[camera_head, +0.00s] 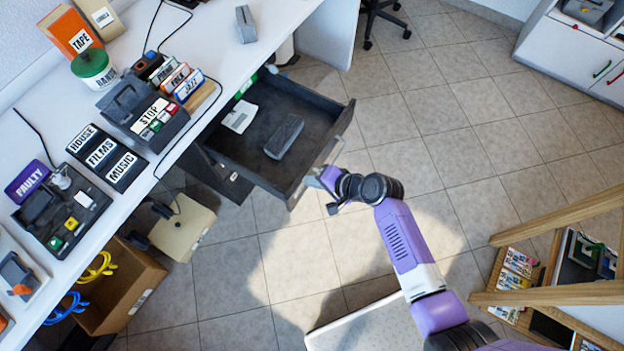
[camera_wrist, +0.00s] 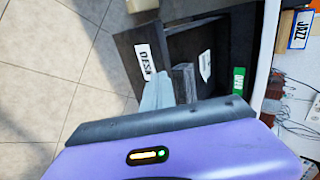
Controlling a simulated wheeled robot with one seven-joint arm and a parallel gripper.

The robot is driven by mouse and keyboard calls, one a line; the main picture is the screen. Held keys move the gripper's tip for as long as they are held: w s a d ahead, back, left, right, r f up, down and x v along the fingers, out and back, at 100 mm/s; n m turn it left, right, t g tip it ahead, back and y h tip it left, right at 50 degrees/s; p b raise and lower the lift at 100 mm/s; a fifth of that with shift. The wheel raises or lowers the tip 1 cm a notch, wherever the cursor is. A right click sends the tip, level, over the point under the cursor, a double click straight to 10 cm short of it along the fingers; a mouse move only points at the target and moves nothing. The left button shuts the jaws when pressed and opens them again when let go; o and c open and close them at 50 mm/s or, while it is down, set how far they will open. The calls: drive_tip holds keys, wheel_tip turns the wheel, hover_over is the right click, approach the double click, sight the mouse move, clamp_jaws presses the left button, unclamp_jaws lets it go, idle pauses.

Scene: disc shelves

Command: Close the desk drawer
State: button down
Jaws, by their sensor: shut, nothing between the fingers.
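The desk drawer (camera_head: 222,158) is dark grey and stands pulled out from under the white desk (camera_head: 215,50). Inside lie a white paper or card (camera_head: 240,116) and a dark grey box-shaped thing (camera_head: 284,137). My gripper (camera_head: 318,181) is at the drawer's outer front edge, near its lower corner in the head view. I cannot tell whether it touches the front. In the wrist view my gripper fingers (camera_wrist: 158,92) are together and empty, beside dark panels. One dark panel (camera_wrist: 128,45) there has a white label that seems to read DESK.
Tape players and labelled boxes (camera_head: 145,110) crowd the desk top. A beige box-like thing (camera_head: 182,228) and a cardboard box (camera_head: 118,292) with cables stand on the floor by the desk. A wooden rack (camera_head: 545,240) is at right.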

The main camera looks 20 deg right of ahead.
drive_tip(key=w+a+b, duration=0.5)
drive_tip(key=w+a, duration=0.3)
drive_tip(key=w, duration=0.3)
drive_tip(key=w+a+b, duration=0.5)
drive_tip(key=w+a, duration=0.3)
drive_tip(key=w, duration=0.4)
drive_tip(key=shift+a+b, duration=0.3)
drive_tip(key=shift+a, duration=0.1)
